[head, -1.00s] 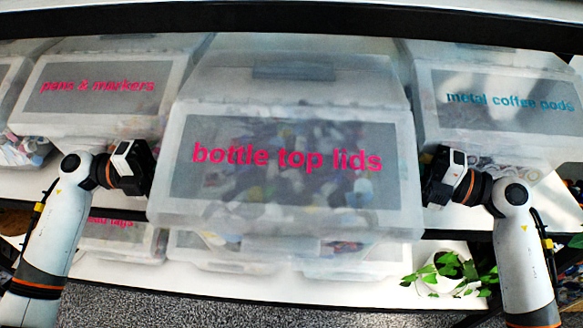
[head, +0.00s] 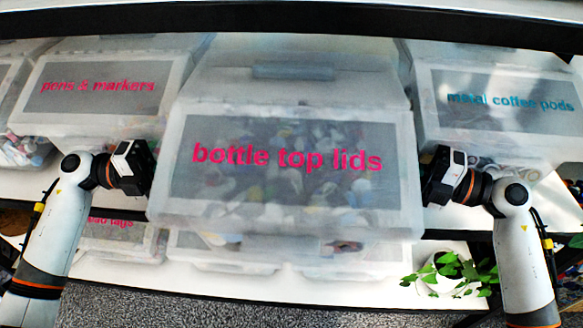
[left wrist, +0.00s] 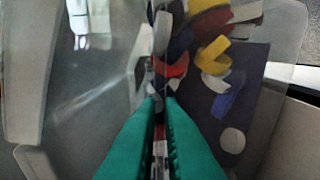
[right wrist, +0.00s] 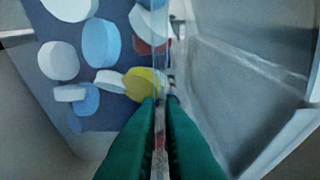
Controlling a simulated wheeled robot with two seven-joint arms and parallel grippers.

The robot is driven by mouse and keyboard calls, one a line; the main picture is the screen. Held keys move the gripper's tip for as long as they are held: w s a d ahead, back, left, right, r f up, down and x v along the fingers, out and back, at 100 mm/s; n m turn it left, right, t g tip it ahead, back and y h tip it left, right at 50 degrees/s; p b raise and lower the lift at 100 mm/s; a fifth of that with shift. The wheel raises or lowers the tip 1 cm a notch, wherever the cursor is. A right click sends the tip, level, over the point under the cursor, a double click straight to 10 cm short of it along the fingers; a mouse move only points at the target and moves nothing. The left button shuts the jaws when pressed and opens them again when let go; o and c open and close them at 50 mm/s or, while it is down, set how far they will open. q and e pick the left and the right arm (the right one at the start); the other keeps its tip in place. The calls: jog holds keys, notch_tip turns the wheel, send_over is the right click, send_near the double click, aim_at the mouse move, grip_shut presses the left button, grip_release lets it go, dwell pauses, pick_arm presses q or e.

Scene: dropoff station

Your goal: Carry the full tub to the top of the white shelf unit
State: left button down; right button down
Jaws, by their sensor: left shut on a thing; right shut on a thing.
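The full tub (head: 290,218) is a clear plastic box with a lid, labelled "bottle top lids" in pink, and is filled with many coloured lids. It is held up in front of the shelves, roughly level, in the middle of the head view. My left gripper (head: 150,172) is at its left side and my right gripper (head: 424,178) at its right side. In the left wrist view the green fingers (left wrist: 160,105) close on the tub's thin edge. In the right wrist view the fingers (right wrist: 161,105) do the same. The top of the white shelf unit cannot be made out.
A "pens & markers" tub (head: 95,130) stands on the shelf at left, a "metal coffee pods" tub (head: 490,145) at right. More tubs (head: 110,240) stand on a lower white shelf, with a potted plant (head: 445,275) at right. A dark bar (head: 290,22) crosses the top. Grey carpet shows below.

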dwell(0.5)
notch_tip(320, 180, up, 5)
jog(key=p, duration=0.5)
jog(key=shift+d+r, duration=0.1)
jog(key=shift+r, duration=0.1)
jog(key=shift+f, duration=0.1)
dwell(0.6)
